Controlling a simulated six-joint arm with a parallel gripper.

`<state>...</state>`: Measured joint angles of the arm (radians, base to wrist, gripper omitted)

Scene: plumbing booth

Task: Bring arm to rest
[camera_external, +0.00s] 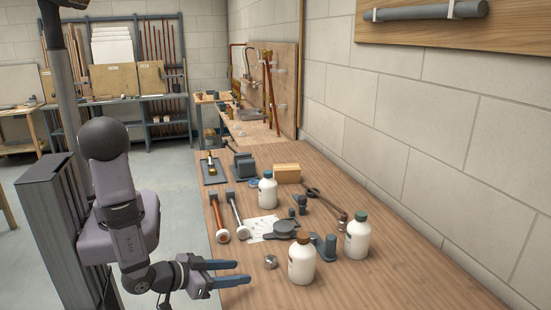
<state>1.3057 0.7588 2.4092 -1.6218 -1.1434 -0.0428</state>
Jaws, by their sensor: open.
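My gripper (240,273) is open and empty. Its two blue-grey fingers point right, over or beside the left edge of the wooden workbench (400,285), at the near end. The fingers look apart from the bench objects. The closest thing to the fingertips is a small metal fitting (270,261) on the bench. My arm hangs folded beside the bench on its left.
White bottles stand on the bench: one with an orange cap (302,262), one with a green cap (357,238), one farther back (267,192). Two hammer-like tools (218,219) lie near the left edge. A wooden block (287,173) stands farther back. The bench's near right is clear.

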